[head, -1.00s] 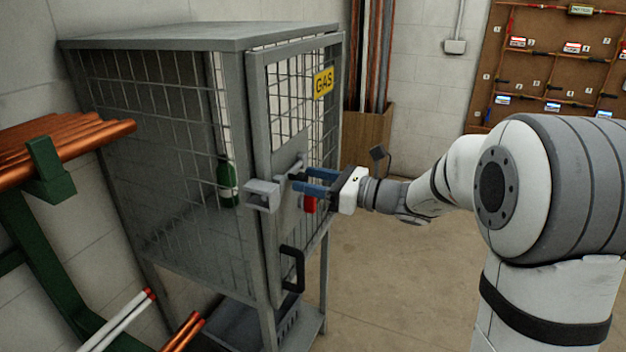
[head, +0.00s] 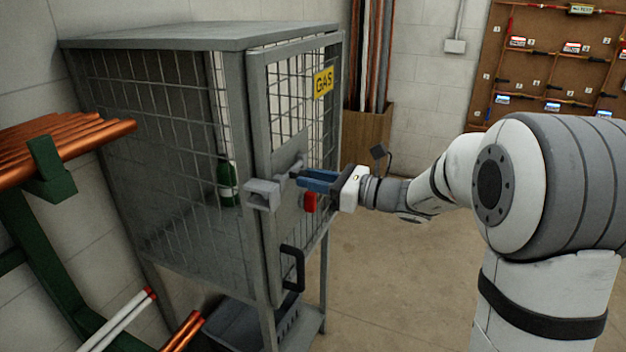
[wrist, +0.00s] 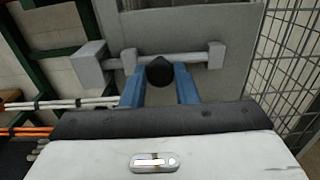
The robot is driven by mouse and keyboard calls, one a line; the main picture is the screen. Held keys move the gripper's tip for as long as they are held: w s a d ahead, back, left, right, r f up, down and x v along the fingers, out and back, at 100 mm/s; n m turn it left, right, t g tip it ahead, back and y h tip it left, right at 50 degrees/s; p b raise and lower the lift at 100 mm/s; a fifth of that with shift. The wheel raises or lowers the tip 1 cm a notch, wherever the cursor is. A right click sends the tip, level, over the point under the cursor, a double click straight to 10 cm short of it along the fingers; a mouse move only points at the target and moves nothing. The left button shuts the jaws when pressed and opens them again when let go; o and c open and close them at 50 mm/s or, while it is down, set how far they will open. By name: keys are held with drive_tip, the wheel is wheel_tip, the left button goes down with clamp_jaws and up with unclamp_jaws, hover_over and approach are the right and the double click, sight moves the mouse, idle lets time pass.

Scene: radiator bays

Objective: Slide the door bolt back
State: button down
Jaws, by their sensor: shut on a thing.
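The door bolt (wrist: 190,58) is a grey rod on the mesh cage's door, with a dark round knob (wrist: 159,71) standing out from it. In the wrist view the rod runs from a block-shaped keeper (wrist: 90,66) at the left to a small bracket (wrist: 216,54) at the right. My gripper (wrist: 160,88) has blue fingers shut on the knob, one on each side. In the head view my gripper (head: 300,178) is at the door front, just right of the keeper (head: 262,194). The fingers hide the knob there.
The cage door (head: 262,130) has a yellow GAS sign (head: 323,81), a black handle (head: 292,268) below the bolt and a red tag (head: 310,202). A green bottle (head: 226,182) stands inside. Copper pipes (head: 70,145) on a green rack are at the left. Floor right of the cage is clear.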

drive_tip(key=w, duration=0.1)
drive_tip(key=w+d, duration=0.1)
drive_tip(key=w, duration=0.2)
drive_tip(key=shift+d+r, duration=0.1)
drive_tip(key=shift+d, duration=0.2)
drive_tip(key=c, duration=1.2)
unclamp_jaws()
drive_tip(key=shift+w, duration=0.2)
drive_tip(key=shift+o, duration=0.3)
approach(300, 165)
drive_tip(key=v, duration=0.3)
drive_tip(key=shift+d+r+b, duration=0.1)
drive_tip(key=shift+b, duration=0.25)
